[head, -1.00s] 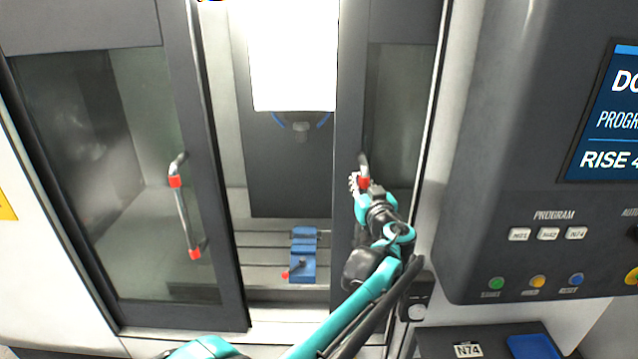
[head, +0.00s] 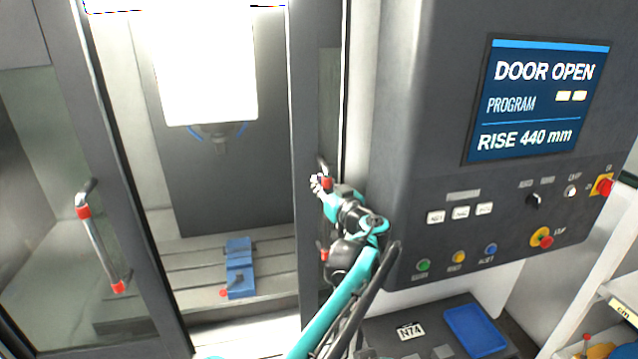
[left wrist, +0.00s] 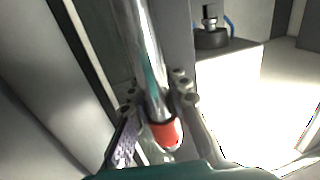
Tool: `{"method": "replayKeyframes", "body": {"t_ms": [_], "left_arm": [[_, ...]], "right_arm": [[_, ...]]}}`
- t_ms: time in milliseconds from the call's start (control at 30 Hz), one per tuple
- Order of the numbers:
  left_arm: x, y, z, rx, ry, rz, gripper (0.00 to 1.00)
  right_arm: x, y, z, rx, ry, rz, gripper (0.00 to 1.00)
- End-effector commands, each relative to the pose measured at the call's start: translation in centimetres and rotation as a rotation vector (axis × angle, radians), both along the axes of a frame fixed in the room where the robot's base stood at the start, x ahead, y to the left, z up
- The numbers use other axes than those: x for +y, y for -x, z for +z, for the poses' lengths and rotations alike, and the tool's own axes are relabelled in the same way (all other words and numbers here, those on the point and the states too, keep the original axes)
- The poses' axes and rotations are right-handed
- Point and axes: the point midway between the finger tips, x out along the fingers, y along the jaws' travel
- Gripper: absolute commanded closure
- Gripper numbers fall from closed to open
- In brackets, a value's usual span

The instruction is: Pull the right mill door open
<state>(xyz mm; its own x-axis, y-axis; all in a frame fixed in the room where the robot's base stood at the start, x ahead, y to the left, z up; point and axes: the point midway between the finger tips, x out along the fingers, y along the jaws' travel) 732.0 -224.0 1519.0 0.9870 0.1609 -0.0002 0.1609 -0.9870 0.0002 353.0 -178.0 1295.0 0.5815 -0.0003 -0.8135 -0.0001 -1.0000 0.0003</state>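The right mill door (head: 306,100) is a dark framed sliding panel, with a wide gap between it and the left door (head: 85,130). Its upright metal handle (head: 325,254) has red ends and is partly hidden by my left arm. My left gripper (head: 319,185) is at the upper part of this handle. In the left wrist view the chrome handle bar (left wrist: 147,50) with a red end runs between the two fingers of the left gripper (left wrist: 156,98), which lie close on both sides of it. My right gripper is not in view.
A control panel (head: 455,130) stands close to the right of the arm; its screen (head: 540,100) reads DOOR OPEN. A blue vise (head: 240,267) sits on the mill bed below the white spindle head (head: 195,65). A blue tray (head: 474,330) lies at lower right.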

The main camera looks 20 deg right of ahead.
Motion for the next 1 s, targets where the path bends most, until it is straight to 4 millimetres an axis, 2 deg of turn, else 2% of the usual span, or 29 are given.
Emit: {"method": "replayKeyframes", "body": {"t_ms": [67,467,567,800,1000], "left_arm": [[0.0,0.0,0.0,0.000,0.000,0.000,0.66],[-0.1,0.4,0.0,0.000,0.000,0.000,0.66],[-0.3,1.5,0.0,0.000,0.000,-0.002,0.66],[-1.2,6.7,0.0,0.000,0.000,-0.004,0.66],[-1.7,10.2,0.0,0.000,0.000,-0.002,0.66]], "right_arm": [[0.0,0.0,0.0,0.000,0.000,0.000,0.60],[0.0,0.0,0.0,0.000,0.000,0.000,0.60],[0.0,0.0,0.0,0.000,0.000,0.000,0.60],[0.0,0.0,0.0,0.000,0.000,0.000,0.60],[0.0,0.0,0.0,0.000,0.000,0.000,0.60]]}}
